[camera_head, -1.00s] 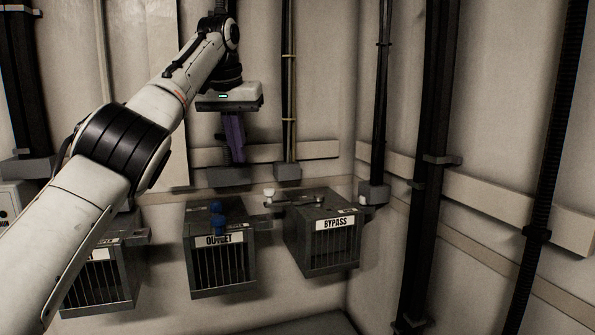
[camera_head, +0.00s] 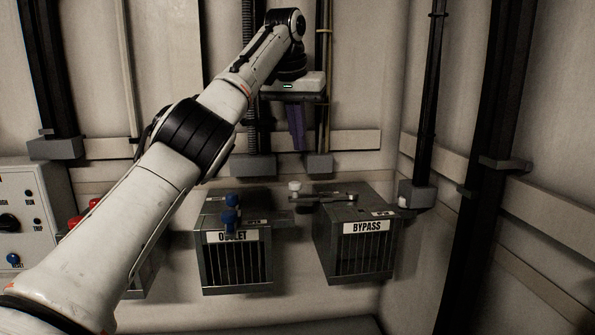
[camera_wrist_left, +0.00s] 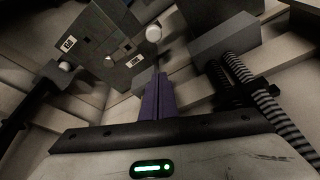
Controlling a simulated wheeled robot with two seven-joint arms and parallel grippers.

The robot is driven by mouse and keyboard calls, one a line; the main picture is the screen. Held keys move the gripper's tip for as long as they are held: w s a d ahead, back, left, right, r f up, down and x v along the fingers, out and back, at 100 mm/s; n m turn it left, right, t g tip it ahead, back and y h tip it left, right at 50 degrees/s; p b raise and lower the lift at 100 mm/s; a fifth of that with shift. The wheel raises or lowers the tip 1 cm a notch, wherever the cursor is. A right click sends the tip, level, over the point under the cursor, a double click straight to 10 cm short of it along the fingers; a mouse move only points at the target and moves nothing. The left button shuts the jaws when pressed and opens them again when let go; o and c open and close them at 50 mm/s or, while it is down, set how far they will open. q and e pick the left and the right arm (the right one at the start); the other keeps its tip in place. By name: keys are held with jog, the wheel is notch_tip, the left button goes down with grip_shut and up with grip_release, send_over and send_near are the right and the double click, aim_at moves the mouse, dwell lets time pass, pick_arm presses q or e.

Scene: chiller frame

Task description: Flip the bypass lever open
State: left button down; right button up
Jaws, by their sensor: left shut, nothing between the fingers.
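The bypass box (camera_head: 366,252) hangs on the wall, right of centre in the head view, with a barred front and a BYPASS label. Its metal lever (camera_head: 325,198) lies across the top, with a white knob (camera_head: 295,187) sticking out past the box's left edge. The knob also shows in the left wrist view (camera_wrist_left: 153,33). My left gripper (camera_head: 297,148) points down, its purple fingers closed together and empty. In the head view its tips appear above the knob, with a gap. In the wrist view the fingertips (camera_wrist_left: 157,78) appear below the knob, apart from it. My right gripper is out of view.
The outlet box (camera_head: 236,265) with blue knobs (camera_head: 231,200) stands left of the bypass box. Vertical pipes with grey blocks (camera_head: 318,165) run behind my gripper. A control panel (camera_head: 30,215) and red knobs (camera_head: 78,222) are at the left, partly behind my arm.

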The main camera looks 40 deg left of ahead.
pick_arm(q)
notch_tip(320, 180, down, 8)
jog(key=s, duration=0.1)
jog(key=shift+d+r, duration=0.25)
jog(key=shift+d, duration=0.05)
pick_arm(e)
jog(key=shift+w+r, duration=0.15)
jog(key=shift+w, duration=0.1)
pick_arm(q)
jog(key=shift+d, duration=0.1)
dwell(0.4)
